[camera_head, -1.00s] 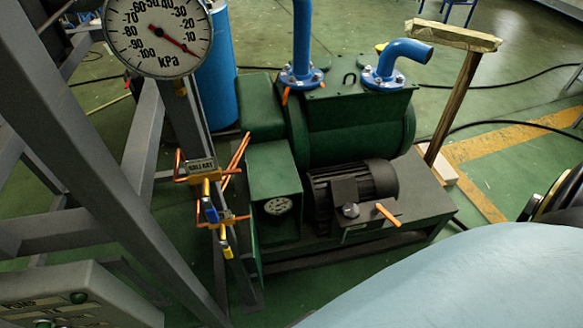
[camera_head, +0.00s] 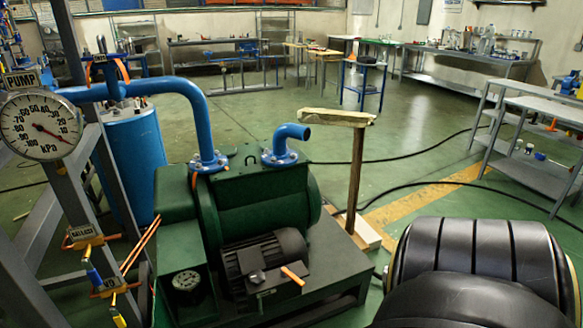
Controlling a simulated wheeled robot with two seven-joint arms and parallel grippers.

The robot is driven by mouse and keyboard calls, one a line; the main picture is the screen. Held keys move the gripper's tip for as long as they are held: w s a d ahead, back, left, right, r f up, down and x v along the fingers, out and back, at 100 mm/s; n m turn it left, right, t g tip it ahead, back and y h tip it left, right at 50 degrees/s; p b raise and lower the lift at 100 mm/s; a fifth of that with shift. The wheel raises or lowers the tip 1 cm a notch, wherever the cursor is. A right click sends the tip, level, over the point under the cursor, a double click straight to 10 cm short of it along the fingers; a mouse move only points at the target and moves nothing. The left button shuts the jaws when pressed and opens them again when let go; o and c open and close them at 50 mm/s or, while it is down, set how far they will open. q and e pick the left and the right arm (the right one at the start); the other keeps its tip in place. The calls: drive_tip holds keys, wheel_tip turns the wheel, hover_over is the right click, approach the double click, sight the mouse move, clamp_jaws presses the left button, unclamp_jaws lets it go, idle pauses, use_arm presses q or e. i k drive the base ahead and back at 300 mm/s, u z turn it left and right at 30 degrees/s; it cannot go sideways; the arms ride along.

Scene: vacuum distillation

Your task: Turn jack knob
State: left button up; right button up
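I cannot make out a jack or its knob in this view. Neither of my grippers shows. The green vacuum pump (camera_head: 262,205) stands on the floor at the centre-left, with a dark ribbed motor (camera_head: 262,255) and an orange lever (camera_head: 292,276) at its front. A round kPa gauge (camera_head: 40,125) under a PUMP label is at the far left. Below it is a valve with a RELEASE tag (camera_head: 83,233) and orange handles.
A blue tank (camera_head: 130,160) stands behind the pump, and blue pipe (camera_head: 190,95) runs over it. A wooden T-shaped post (camera_head: 355,175) rises right of the pump. Benches with glassware (camera_head: 465,62) line the back wall. A grey shelf table (camera_head: 540,135) stands at the right. Green floor lies between.

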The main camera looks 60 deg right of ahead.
sight(257, 278)
drive_tip(key=k, duration=0.45)
drive_tip(key=z, duration=0.85)
